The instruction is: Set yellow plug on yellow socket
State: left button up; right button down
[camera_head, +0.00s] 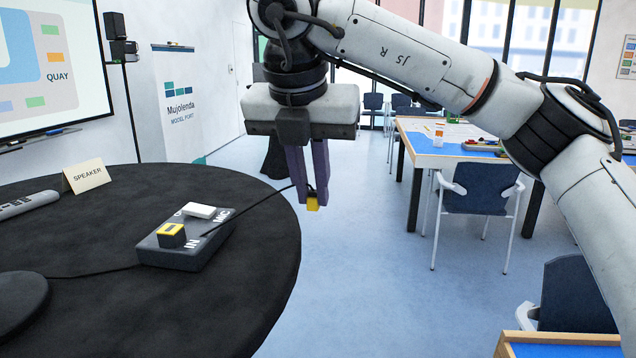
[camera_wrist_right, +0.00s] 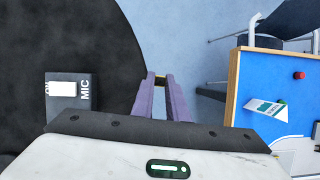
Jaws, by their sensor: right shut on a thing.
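The yellow plug (camera_head: 312,204) is between the fingertips of my right gripper (camera_head: 311,190), which is shut on it. The plug hangs to the right of the round table's edge, above the floor, with a dark cable running from it to the box. The yellow socket (camera_head: 171,235) is on top of the dark box (camera_head: 187,247) on the table, left of and apart from the plug. My left gripper is not in view.
The box also carries a white block (camera_head: 199,211) and lettering. On the black round table (camera_head: 120,200) stand a SPEAKER card (camera_head: 84,176) and a microphone (camera_head: 28,204). A blue-topped table (camera_head: 455,142) and chairs (camera_head: 477,190) stand at right. Open floor lies between.

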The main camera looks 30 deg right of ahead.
jog(key=w+a+r+p, duration=0.1)
jog(key=a+r, duration=0.1)
jog(key=a, duration=0.7)
jog(key=w+a+r+p, duration=0.1)
jog(key=a+r+p, duration=0.1)
jog(key=a, duration=0.7)
jog(key=shift+r, duration=0.5)
dwell(2.5)
jog(key=shift+w, duration=0.1)
jog(key=shift+a, duration=0.15)
dwell(0.4)
jog(key=shift+w+a, duration=0.45)
jog(key=shift+a, duration=0.05)
jog(key=shift+f+b, duration=0.7)
jog(key=shift+f, duration=0.15)
dwell(1.2)
